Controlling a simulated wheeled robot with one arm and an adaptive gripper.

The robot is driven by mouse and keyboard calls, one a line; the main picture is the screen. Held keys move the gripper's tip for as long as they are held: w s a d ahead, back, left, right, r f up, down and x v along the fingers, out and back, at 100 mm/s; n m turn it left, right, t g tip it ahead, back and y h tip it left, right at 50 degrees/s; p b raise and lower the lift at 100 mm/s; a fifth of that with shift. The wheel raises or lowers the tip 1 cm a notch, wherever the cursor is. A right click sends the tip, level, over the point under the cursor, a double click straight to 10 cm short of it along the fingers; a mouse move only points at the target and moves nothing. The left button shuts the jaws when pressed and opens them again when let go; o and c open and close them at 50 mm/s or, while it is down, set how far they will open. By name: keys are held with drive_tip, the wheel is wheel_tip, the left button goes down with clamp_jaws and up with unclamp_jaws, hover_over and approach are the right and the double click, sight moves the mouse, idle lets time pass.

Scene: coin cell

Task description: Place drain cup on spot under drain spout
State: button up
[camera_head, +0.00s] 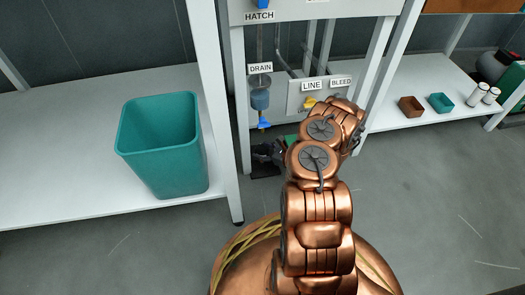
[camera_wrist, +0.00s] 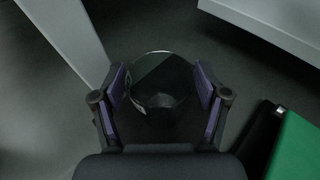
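The drain cup (camera_wrist: 160,108) is dark and looks glassy, with a round rim, in the wrist view. My gripper (camera_wrist: 162,88) has a purple-padded finger against each side of it. In the head view my gripper (camera_head: 268,153) is low, under the drain spout (camera_head: 263,123), a blue tip below a blue-grey vessel at the DRAIN label. A dark patch (camera_head: 264,172) shows on the floor below my gripper; it may be the spot. The cup is not clear in the head view, and I cannot tell whether it touches the floor.
A white frame leg (camera_head: 220,120) stands close left of my gripper. A teal bin (camera_head: 162,150) sits on the left shelf. A green piece (camera_wrist: 297,148) with a black edge is at the lower right in the wrist view. Small boxes and jars stand on the right shelf.

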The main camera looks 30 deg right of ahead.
drive_tip(key=shift+o, duration=0.3)
drive_tip(key=shift+s+d+r, duration=0.1)
drive_tip(key=shift+s+r, duration=0.1)
drive_tip(key=shift+r, duration=0.1)
drive_tip(key=p+v, duration=0.5)
drive_tip(key=v, duration=0.6)
drive_tip(key=shift+s, duration=0.25)
drive_tip(key=shift+d, duration=0.1)
